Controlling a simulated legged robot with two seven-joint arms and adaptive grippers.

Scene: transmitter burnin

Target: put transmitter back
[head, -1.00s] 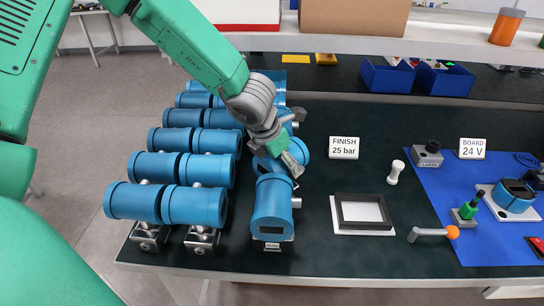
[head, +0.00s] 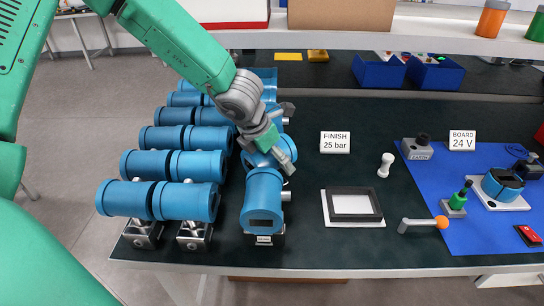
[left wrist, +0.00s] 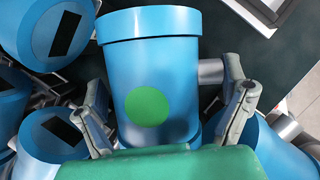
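Blue cylindrical transmitters stand in rows at the left of the bench. In the left wrist view a blue transmitter (left wrist: 150,65) with a green dot lies between the fingers of my left gripper (left wrist: 168,115). The right finger is beside its grey side port, with a dark gap to the body. The fingers look open around it. My right gripper is out of view.
A FINISH 25 bar card (head: 335,142), a white peg (head: 385,165) and a framed pad (head: 353,206) lie to the right. A blue mat (head: 480,225) carries board parts. Neighbouring transmitters (left wrist: 58,35) crowd the gripper's left. Dark bench is free between the card and rows.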

